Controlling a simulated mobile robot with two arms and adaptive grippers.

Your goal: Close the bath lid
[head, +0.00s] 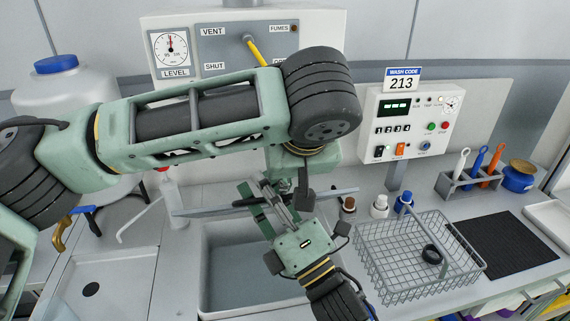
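The bath (228,285) is a grey rectangular basin sunk in the counter, and its inside shows, so it stands open. A thin grey panel, probably the bath lid (205,210), shows nearly edge-on along the back of the bath. My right gripper (262,192) reaches up from the bottom over the bath, its fingers at the panel's middle. I cannot tell whether they grip it or only overlap it. My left arm crosses from the left above the bath. Its gripper (301,190) is mostly hidden behind the wrist and the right gripper.
A wire basket (405,265) with a black ring, a dark mat (502,245) and small bottles (380,205) stand right of the bath. Behind are a vent panel (215,50) with a yellow lever and a control box (410,125). A white jug (62,90) stands left.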

